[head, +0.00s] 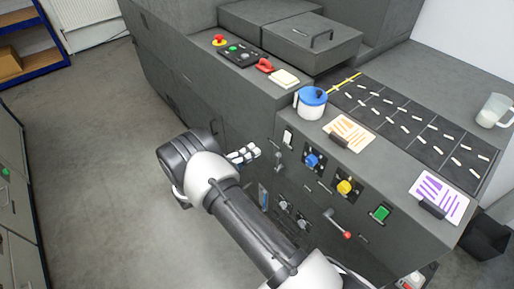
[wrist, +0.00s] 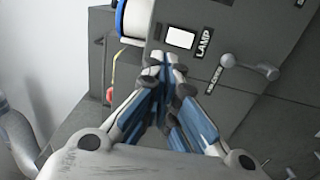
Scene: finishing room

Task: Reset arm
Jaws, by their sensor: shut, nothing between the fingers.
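My gripper (wrist: 165,62) is shut with nothing between its fingers. In the wrist view its fingertips point at the dark cabinet front, just below a white rocker switch (wrist: 180,38) beside the label LAMP. In the head view my arm reaches up from the bottom edge, and my gripper (head: 250,151) is partly visible in front of the grey cabinet (head: 225,110). I cannot tell whether the fingertips touch the panel. A grey lever handle (wrist: 250,66) is to the right of the fingertips in the wrist view.
Blue (head: 312,160), yellow (head: 345,187) and green (head: 381,213) controls and a red-tipped lever (head: 338,224) are on the cabinet front. Floor (head: 100,180) to the left is clear.

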